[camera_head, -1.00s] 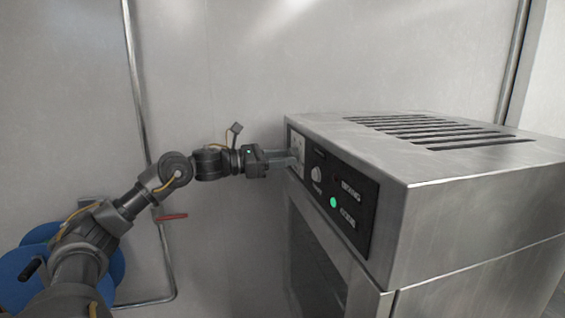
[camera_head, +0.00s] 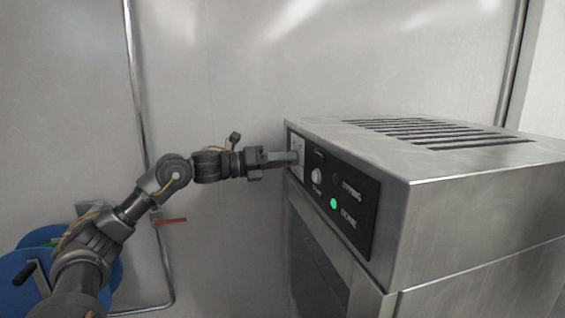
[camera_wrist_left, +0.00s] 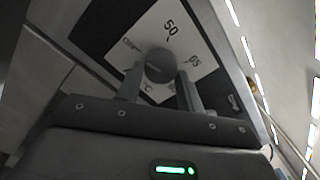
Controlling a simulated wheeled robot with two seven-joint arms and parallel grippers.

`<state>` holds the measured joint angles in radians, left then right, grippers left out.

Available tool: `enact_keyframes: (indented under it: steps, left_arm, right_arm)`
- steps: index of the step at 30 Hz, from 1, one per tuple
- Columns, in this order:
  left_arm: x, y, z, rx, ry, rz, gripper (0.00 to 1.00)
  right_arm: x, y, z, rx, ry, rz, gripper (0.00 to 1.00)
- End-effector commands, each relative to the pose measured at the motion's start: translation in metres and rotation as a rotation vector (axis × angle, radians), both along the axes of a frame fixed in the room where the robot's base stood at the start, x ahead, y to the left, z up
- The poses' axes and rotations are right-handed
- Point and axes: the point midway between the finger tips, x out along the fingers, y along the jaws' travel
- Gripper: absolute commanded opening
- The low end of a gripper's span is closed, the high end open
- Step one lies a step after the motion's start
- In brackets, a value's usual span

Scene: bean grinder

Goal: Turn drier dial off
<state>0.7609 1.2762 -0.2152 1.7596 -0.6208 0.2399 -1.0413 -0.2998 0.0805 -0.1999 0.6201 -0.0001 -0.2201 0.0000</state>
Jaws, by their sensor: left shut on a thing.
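The drier (camera_head: 480,195) is a big steel box with a black control panel (camera_head: 360,215) on its front. In the left wrist view, a round dark dial (camera_wrist_left: 160,66) sits on a white scale plate (camera_wrist_left: 188,35) with marks such as 50 and 65. My left gripper (camera_head: 292,158) reaches the panel's left end from the left. The wrist view shows its two fingers (camera_wrist_left: 161,88) on either side of the dial, shut on it. In the head view the gripper hides most of the dial. My right gripper is not in view.
A white knob (camera_head: 316,177) and a lit green light (camera_head: 334,204) are on the panel to the right of the dial. The drier's vented top (camera_head: 440,132) is clear. A pipe with a red lever (camera_head: 170,220) and blue round objects (camera_head: 20,275) are at the left.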

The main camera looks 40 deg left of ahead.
Motion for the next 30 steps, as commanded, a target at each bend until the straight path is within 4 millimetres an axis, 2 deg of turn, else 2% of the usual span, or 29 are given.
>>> enact_keyframes:
  steps: [19, 20, 24, 30]
  left_arm:
    - [-0.0001, 0.0011, 0.0027, -0.042, 0.023, 0.003, 0.14]
    - [-0.0001, 0.0011, 0.0027, -0.042, 0.023, 0.003, 0.4]
    - [-0.0001, 0.0009, 0.002, -0.041, 0.024, 0.003, 0.58]
    - [-0.0002, 0.0004, 0.0012, -0.04, 0.025, 0.002, 0.59]
  right_arm:
    - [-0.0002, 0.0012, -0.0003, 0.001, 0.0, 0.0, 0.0]
    - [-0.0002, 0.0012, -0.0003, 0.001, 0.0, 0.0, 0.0]
    - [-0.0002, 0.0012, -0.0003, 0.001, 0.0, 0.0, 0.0]
    - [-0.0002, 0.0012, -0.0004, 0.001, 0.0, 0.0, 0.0]
